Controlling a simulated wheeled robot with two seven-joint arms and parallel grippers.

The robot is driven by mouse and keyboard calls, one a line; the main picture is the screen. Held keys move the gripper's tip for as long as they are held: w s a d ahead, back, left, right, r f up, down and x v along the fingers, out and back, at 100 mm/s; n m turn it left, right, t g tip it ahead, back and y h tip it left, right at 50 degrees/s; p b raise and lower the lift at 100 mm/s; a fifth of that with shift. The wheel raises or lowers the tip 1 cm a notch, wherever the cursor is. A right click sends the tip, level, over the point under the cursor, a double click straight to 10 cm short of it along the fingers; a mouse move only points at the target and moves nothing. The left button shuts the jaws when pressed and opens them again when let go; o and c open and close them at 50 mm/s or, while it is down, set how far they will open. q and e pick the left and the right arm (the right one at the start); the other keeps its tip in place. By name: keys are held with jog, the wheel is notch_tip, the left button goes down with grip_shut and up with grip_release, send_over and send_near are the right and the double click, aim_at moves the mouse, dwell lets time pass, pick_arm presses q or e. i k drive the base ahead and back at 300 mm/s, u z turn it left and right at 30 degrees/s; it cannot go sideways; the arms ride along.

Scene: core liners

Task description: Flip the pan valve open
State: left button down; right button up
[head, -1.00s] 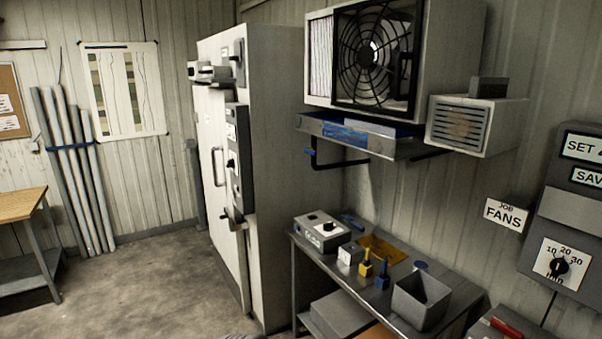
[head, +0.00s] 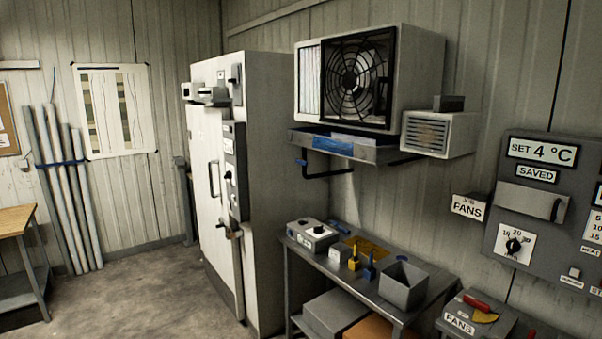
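A metal pan (head: 335,144) is mounted on the wall under the fan unit (head: 355,80). It holds something blue and some pale grey material. A dark pipe (head: 327,174) hangs below the pan, and a small blue piece (head: 307,152) at its left end looks like the valve handle. It is too small to tell whether the valve is open or shut. Neither of my grippers is in view.
A grey metal bench (head: 370,292) stands below the pan, carrying a control box (head: 312,235), yellow and blue tools and a grey bin (head: 403,285). A tall white cabinet (head: 265,190) stands left of it. A control panel (head: 545,220) is at right.

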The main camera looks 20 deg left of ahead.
aim_at(300, 161)
jog(key=u, duration=0.9)
jog(key=i, duration=1.15)
jog(key=u, duration=0.55)
jog(key=i, duration=1.55)
jog(key=z, duration=1.3)
jog(key=i, duration=0.55)
jog(key=z, duration=0.55)
